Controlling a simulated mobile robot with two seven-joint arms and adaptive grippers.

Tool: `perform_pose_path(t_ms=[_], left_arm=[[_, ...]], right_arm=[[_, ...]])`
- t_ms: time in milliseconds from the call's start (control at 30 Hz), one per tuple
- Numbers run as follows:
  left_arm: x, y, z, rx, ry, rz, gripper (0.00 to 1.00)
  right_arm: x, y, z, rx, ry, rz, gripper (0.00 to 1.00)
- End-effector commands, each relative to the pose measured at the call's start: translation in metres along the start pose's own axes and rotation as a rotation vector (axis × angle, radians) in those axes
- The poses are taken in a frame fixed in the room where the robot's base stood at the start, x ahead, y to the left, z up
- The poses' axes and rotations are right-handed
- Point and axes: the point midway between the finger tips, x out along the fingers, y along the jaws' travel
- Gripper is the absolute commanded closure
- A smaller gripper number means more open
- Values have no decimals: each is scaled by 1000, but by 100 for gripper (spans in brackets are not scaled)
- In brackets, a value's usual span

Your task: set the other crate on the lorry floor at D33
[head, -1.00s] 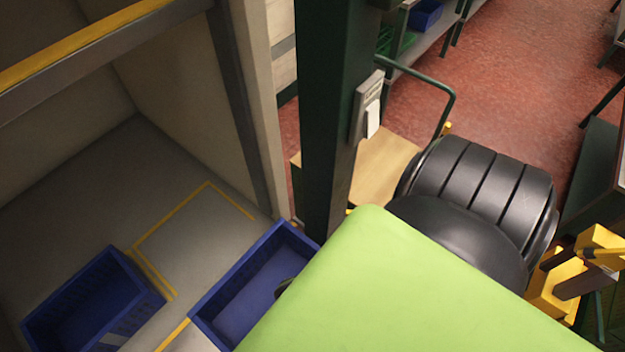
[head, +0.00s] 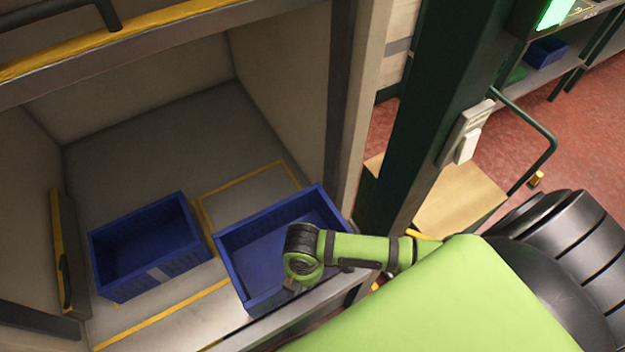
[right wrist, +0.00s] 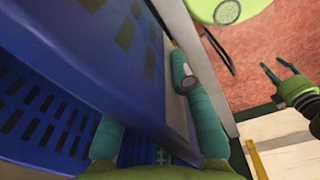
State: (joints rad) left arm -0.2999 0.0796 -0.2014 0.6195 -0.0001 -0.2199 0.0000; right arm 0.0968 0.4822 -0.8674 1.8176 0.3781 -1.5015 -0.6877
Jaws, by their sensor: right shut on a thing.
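A blue crate (head: 232,268) is at the lorry opening, with its near end close to the sill. My right gripper (head: 292,284) is shut on its near wall; the right wrist view shows teal fingers (right wrist: 150,105) either side of that blue wall (right wrist: 95,60). I cannot tell whether this crate touches the floor. Another blue crate (head: 185,262) stands to its left on the grey lorry floor (head: 185,130). A yellow-outlined area (head: 240,192) shows partly behind the held crate. No D33 mark is readable. My left gripper (right wrist: 272,68) shows open and empty in the right wrist view.
A lorry side wall (head: 285,90) and a dark green post (head: 425,120) stand close on the right. A yellow-edged beam (head: 150,30) crosses above the opening. A yellow-and-dark upright piece (head: 62,250) is left of the other crate. Floor behind the crates is clear.

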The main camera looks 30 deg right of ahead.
Motion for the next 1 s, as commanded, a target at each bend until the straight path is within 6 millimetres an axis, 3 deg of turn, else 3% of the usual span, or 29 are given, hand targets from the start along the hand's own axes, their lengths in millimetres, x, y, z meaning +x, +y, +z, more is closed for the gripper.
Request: perform_pose_path(t_ms=[1000], left_arm=[[0, 0, 1, -2, -1, -1, 48]], right_arm=[[9, 122, 0, 2, 1, 5, 100]])
